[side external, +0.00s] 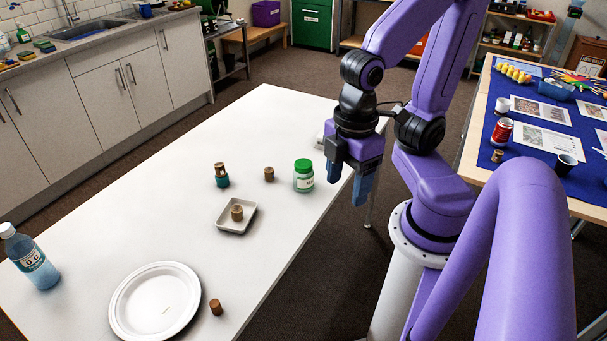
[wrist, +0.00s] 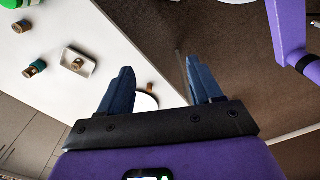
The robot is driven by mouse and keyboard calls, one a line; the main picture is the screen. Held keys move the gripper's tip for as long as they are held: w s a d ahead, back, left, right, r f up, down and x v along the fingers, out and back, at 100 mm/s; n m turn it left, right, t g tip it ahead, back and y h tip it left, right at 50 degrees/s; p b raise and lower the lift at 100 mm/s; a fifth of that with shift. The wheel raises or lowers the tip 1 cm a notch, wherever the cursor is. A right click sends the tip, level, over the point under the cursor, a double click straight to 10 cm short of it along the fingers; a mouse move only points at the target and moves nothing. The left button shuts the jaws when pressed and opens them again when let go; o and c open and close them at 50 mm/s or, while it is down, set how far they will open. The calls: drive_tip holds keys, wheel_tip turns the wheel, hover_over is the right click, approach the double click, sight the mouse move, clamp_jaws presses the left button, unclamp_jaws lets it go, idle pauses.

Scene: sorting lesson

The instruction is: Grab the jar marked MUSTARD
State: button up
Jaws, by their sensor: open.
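No label reading MUSTARD can be made out in either view. A jar with a green lid (side external: 303,176) and a pale label stands upright near the table's right edge; its lettering is too small to read. The wrist view shows part of this green-lidded jar (wrist: 14,12) at the top left corner. My gripper (side external: 364,188) hangs to the right of this jar, apart from it, over the table's right edge. In the wrist view my gripper (wrist: 160,64) has its two blue fingers spread with nothing held between them.
On the white table (side external: 160,215) are a teal container with a brown top (side external: 221,176), small brown cylinders (side external: 269,174) (side external: 215,307), a tray (side external: 222,219) holding another, a plate (side external: 155,302) and a bottle (side external: 34,262). A blue-covered table (side external: 520,150) stands right.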

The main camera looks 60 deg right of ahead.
drive_tip(key=o, duration=0.5)
drive_tip(key=n+t+h, duration=0.1)
drive_tip(key=n+h, duration=0.5)
drive_tip(key=h, duration=0.8)
approach(306, 165)
drive_tip(key=x, duration=0.6)
drive_tip(key=shift+w+f, duration=0.35)
drive_tip(key=shift+f, duration=0.1)
drive_tip(key=shift+x, duration=3.1)
